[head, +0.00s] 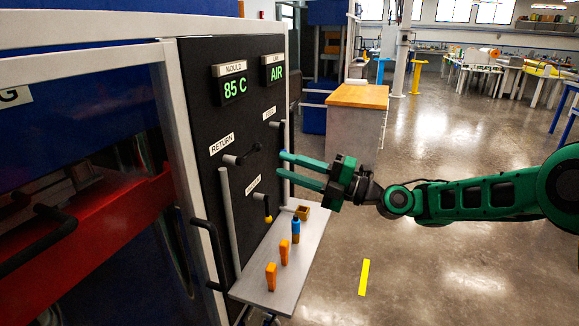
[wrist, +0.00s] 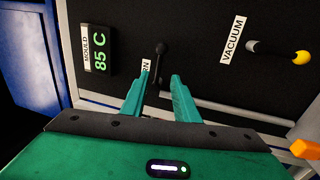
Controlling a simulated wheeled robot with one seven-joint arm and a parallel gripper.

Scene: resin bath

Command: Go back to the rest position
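My gripper (head: 283,168) is open and empty, with two parallel teal fingers apart. In the head view it points left at the black control panel (head: 207,170), above the small shelf. In the wrist view my gripper (wrist: 156,100) faces the same panel, with a dark lever (wrist: 158,62) between and beyond its fingertips. I cannot tell whether a fingertip touches the lever. The lever by the RETURN label (head: 240,158) shows in the head view, near the fingertips.
A grey shelf (head: 255,286) holds orange clips (head: 271,276), a blue bottle-like item (head: 296,230) and a small box (head: 302,212). A yellow-tipped VACUUM lever (wrist: 285,54) sticks out of the panel. Black door handles (head: 212,255) stand out at left. Open floor lies right of the shelf.

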